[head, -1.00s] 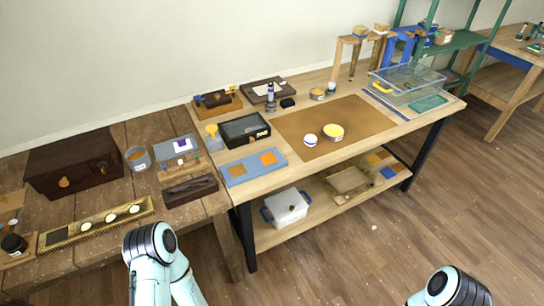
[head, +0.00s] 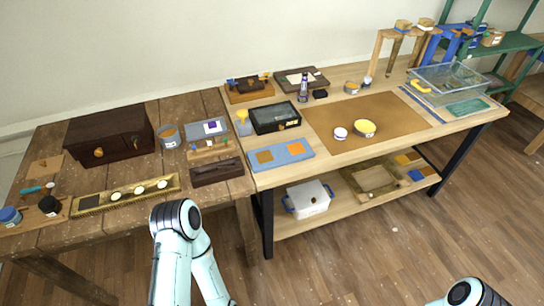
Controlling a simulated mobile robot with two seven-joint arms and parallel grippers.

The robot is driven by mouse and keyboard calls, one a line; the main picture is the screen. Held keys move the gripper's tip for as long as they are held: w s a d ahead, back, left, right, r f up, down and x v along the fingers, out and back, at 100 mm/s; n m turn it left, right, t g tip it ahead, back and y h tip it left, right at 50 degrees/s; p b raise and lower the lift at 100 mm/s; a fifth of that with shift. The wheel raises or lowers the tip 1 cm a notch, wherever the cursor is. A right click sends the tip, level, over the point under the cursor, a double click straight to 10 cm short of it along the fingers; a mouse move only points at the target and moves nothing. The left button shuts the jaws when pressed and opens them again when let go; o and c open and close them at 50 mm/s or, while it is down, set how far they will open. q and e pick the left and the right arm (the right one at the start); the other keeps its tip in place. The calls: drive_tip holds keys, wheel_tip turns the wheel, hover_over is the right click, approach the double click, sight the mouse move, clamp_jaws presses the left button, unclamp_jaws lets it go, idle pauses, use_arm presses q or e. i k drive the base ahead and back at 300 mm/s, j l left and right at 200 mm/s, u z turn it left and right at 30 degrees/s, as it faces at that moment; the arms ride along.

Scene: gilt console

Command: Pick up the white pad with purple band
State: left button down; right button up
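A small white pad with a purple band (head: 213,127) lies on a grey-blue panel (head: 196,132) at the right part of the dark wooden table. It is small in the head view, and nothing covers it. Neither gripper shows. Only links of my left arm show at the bottom left of centre, in front of the tables, and a piece of my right arm shows at the bottom right. Both arms appear well apart from the pad.
A tin (head: 169,136) and a dark chest (head: 109,136) stand left of the pad. A wooden rack (head: 209,148) and dark tray (head: 216,172) lie in front. A black-framed box (head: 276,117) and blue board (head: 281,154) are on the lighter workbench to the right.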

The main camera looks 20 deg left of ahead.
sight(340, 134)
drive_tip(key=u, duration=0.75)
drive_tip(key=i+l+u, duration=0.1)
drive_tip(key=u, duration=0.35)
drive_tip(key=l+u, duration=0.6)
drive_tip(key=u, duration=0.3)
drive_tip(key=l+u, duration=0.2)
drive_tip(key=l, duration=0.15)
drive_tip(key=k+l+u, duration=0.25)
drive_tip(key=l+u, duration=0.2)
drive_tip(key=l, duration=0.25)
